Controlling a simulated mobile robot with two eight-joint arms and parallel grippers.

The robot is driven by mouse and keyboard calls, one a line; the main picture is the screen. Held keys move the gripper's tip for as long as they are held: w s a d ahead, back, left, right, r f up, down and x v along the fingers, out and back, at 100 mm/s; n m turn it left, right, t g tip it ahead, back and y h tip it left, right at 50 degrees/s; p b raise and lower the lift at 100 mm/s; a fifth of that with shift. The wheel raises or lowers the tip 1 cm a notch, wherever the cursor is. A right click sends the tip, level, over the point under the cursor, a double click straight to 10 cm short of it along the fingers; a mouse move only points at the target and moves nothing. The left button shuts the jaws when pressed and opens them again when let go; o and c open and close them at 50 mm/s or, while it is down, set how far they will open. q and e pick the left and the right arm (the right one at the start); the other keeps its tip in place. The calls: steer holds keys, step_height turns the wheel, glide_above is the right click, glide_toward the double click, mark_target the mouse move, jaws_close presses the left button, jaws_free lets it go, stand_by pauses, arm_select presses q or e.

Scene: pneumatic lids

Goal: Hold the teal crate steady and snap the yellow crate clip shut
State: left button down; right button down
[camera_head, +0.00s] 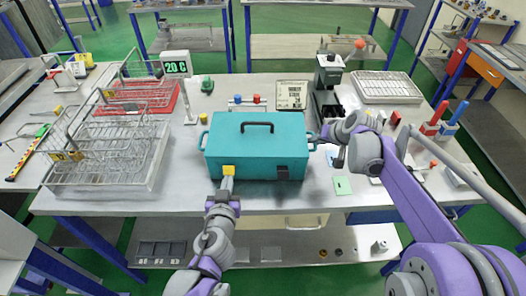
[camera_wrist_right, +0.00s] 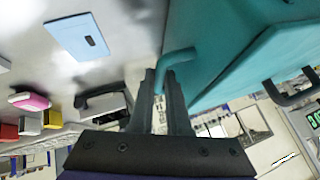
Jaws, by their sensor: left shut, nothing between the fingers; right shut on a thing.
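The teal crate (camera_head: 255,153) stands on the grey table with its lid down and a dark handle on top. The yellow crate clip (camera_head: 228,170) is at the left of its front face; a dark clip (camera_head: 282,173) is at the right. My left gripper (camera_head: 227,180) is shut and empty, its tip at the yellow clip and partly covering it; I cannot tell whether they touch. My right gripper (camera_head: 318,140) is shut on the crate's right side handle, a teal bar (camera_wrist_right: 176,59) between its fingers in the right wrist view.
Wire baskets (camera_head: 110,150) fill the table's left side. A display reading 20 C (camera_head: 176,66) stands behind the crate's left. A dark machine (camera_head: 328,75) and a wire rack (camera_head: 385,87) are at the back right. A green card (camera_head: 342,186) lies right of the crate.

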arm_select(q)
steer(key=shift+w+r, duration=0.35)
steer(key=shift+r, duration=0.3)
stand_by(1.0)
steer(key=shift+w+r, duration=0.45)
steer(key=shift+w, duration=0.15)
stand_by(0.9)
steer(key=shift+f+v, duration=0.2)
steer(key=shift+v, duration=0.65)
steer(key=shift+f+v, duration=0.2)
steer(key=shift+v, duration=0.6)
steer(key=shift+f+v, duration=0.2)
steer(key=shift+v, duration=0.65)
steer(key=shift+s, duration=0.2)
steer(key=v, duration=1.1)
steer(key=shift+s, duration=0.4)
steer(key=shift+r, duration=0.15)
arm_select(e)
steer(key=c, duration=0.8)
jaws_free()
